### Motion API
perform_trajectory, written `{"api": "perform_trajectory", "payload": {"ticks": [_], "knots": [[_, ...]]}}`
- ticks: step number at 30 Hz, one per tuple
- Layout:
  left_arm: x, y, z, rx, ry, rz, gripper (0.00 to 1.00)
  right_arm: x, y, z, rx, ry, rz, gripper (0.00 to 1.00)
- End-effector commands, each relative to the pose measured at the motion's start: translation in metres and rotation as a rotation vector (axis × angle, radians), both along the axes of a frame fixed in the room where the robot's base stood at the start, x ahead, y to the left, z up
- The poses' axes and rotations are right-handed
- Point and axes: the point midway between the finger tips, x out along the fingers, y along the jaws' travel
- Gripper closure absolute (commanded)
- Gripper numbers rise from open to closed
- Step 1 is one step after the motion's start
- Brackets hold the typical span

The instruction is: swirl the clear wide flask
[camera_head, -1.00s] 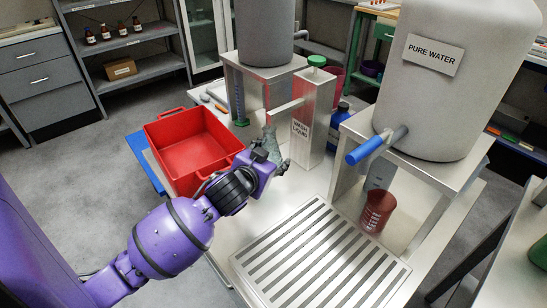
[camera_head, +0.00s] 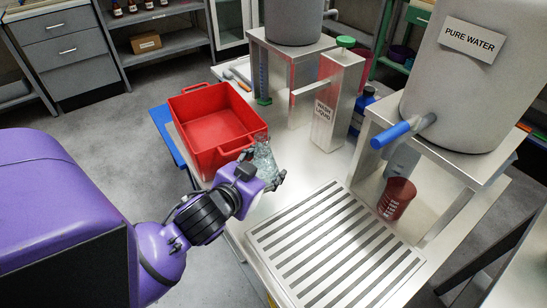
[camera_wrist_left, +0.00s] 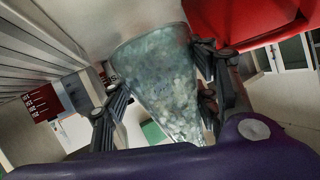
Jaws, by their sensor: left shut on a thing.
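The clear wide flask (camera_head: 264,160) is see-through with a greenish-grey tint. My left gripper (camera_head: 268,180) is shut on it and holds it between the red tub and the slatted drain. In the left wrist view the flask (camera_wrist_left: 160,85) fills the middle, tilted, between the two dark fingers of my gripper (camera_wrist_left: 160,112). In the head view the gripper partly hides the flask's lower part. I cannot tell whether the flask touches the table. My right gripper is in neither view.
A red tub (camera_head: 190,122) stands just left of the flask. The wash liquid dispenser (camera_head: 335,100) stands behind it, to the right. A slatted drain (camera_head: 335,245) lies in front. A dark red beaker (camera_head: 396,198) stands under the pure water tank (camera_head: 468,75).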

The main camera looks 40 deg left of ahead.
Motion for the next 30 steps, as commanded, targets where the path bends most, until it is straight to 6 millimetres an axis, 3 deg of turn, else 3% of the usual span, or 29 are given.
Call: {"api": "perform_trajectory", "payload": {"ticks": [9, 19, 30], "knots": [[-0.03, -0.001, 0.0, 0.001, -0.001, 0.0, 0.87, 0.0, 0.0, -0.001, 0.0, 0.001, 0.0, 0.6], [-0.046, -0.002, 0.003, 0.001, -0.002, 0.0, 0.87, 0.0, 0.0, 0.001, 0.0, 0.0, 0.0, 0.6], [-0.05, -0.003, 0.025, 0.001, -0.003, 0.001, 0.87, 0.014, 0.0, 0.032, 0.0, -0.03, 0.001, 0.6]]}}
